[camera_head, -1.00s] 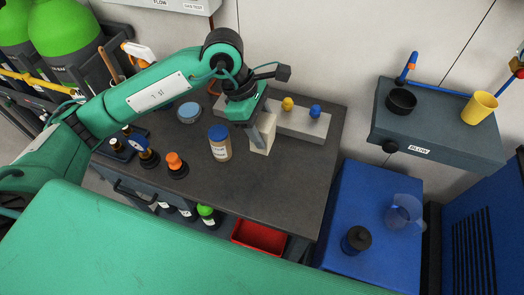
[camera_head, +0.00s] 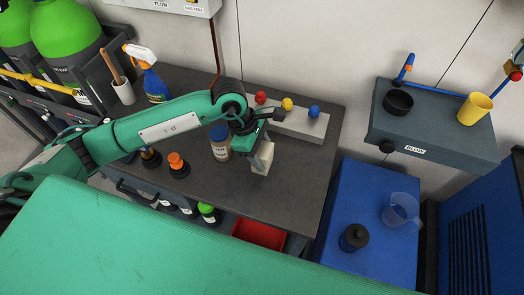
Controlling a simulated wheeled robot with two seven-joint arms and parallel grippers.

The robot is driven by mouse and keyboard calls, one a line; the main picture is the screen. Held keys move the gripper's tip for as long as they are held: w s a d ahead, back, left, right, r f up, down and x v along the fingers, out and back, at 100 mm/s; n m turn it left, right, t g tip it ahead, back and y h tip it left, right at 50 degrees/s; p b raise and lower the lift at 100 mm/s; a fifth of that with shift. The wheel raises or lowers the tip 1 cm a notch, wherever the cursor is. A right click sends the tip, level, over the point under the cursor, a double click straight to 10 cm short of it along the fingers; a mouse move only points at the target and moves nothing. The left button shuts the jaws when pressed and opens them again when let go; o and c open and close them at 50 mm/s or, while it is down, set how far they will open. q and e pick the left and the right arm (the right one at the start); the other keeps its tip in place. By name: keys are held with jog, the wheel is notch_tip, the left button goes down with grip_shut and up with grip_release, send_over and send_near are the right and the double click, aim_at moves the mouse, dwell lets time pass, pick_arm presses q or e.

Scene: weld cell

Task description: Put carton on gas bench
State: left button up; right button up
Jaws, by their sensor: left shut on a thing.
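The carton (camera_head: 264,160) is a small cream box near the middle of the dark bench (camera_head: 295,190), which I take to be the gas bench. My left gripper (camera_head: 262,150) comes down from above and is shut on the carton. Part of the carton is hidden by the gripper, and I cannot tell whether its base touches the bench top. My right gripper is not in view.
A blue-capped jar (camera_head: 220,145) stands just left of the carton. Behind is a grey block with coloured knobs (camera_head: 300,122). An orange-capped bottle (camera_head: 178,165) and a spray bottle (camera_head: 152,80) are further left. The bench's right front is clear.

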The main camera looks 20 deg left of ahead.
pick_arm(q)
jog(key=shift+f, duration=0.15)
jog(key=o, duration=1)
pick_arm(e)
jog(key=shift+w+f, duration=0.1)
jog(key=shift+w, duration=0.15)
pick_arm(q)
jog(key=shift+r, duration=0.2)
jog(key=shift+a+r, duration=0.1)
jog(key=shift+r, duration=0.1)
jog(key=b+v, duration=0.2)
jog(key=v, duration=0.9)
jog(key=shift+r+b, duration=0.3)
jog(key=shift+b, duration=0.05)
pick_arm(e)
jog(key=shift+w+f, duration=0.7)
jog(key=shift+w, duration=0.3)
